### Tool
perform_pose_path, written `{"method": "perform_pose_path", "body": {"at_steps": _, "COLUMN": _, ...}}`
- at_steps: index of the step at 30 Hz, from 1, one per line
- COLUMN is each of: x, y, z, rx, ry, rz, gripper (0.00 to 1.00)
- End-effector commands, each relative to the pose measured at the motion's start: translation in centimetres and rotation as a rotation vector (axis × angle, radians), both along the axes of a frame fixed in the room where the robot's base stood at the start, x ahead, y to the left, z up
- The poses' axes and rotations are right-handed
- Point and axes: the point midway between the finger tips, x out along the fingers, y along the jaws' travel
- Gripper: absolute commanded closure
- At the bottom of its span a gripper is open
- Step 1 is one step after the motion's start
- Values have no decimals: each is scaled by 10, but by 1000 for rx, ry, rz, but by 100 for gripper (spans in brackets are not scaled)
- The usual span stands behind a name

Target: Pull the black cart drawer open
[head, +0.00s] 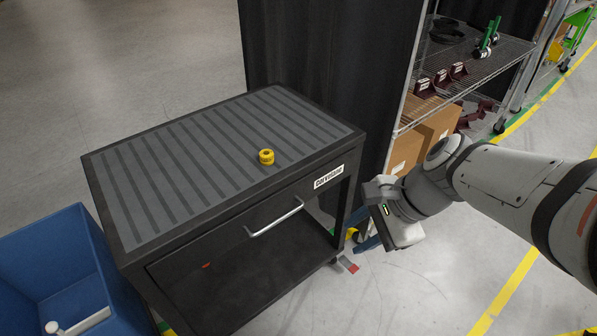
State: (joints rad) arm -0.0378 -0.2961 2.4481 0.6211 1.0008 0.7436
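The black cart (115,200) stands left of centre in the head view, with a grey ribbed top. Its drawer front (235,240) sits under the top, and a pale bar handle (275,218) runs across it. The drawer looks closed or nearly so. My gripper (368,240) is to the right of the cart, apart from the handle. Its fingers are partly hidden and dark, so I cannot tell whether they are open or shut. Nothing can be seen held in it.
A yellow roll (266,157) sits on the cart top. A blue bin (50,250) stands at the lower left. A wire shelf (480,65) with cardboard boxes (405,152) and a dark curtain (320,60) stand behind. The floor in front of the cart is clear.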

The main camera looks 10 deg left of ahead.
Motion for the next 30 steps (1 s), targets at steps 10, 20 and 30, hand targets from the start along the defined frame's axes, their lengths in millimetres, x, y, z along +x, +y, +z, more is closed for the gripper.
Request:
{"method": "perform_pose_path", "body": {"at_steps": 10, "x": 62, "y": 90, "z": -133, "rx": 500, "ry": 827, "rz": -840, "gripper": 66}}
{"method": "perform_pose_path", "body": {"at_steps": 20, "x": 137, "y": 123, "z": -213, "rx": 795, "ry": 1602, "rz": -1369, "gripper": 66}}
{"method": "perform_pose_path", "body": {"at_steps": 30, "x": 162, "y": 140, "z": -229, "rx": 859, "ry": 1808, "rz": -1468, "gripper": 66}}
